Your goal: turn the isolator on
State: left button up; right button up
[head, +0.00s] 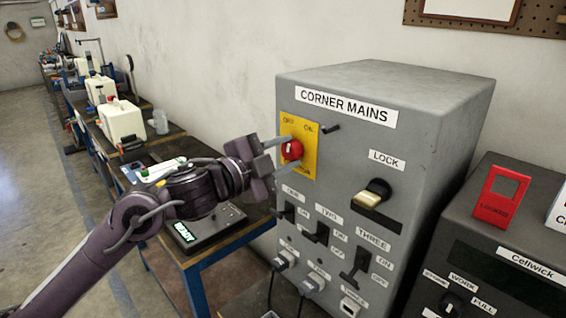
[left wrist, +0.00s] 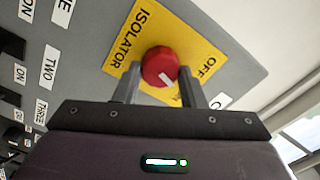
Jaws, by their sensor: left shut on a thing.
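The isolator is a round red knob (head: 291,150) on a yellow plate (head: 310,133) at the upper left of the grey "CORNER MAINS" cabinet's front. In the left wrist view the red knob (left wrist: 160,67) shows a white pointer mark, and the yellow plate (left wrist: 190,35) reads "ISOLATOR" and "OFF". The mark points toward the lower right in that view; which setting it matches I cannot tell. My left gripper (head: 287,155) is shut on the knob, one finger on each side of it. My right gripper is not in view.
Below the plate, the grey cabinet (head: 440,110) carries black switches (head: 317,234) labelled one, two and three, with plugs beneath. A brass padlock (head: 372,194) sits under "LOCK". A dark Cellwick box (head: 500,250) with a red tag (head: 500,198) stands right. Benches (head: 215,255) with white tanks run left.

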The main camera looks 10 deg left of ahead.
pick_arm(q)
jog(key=m, duration=0.1)
jog(key=m+b, duration=0.2)
jog(key=m, duration=0.1)
jog(key=shift+f, duration=0.25)
jog(key=shift+m+b, duration=0.75)
jog(key=shift+m, duration=0.15)
jog(key=o, duration=1)
jog(key=shift+r, duration=0.1)
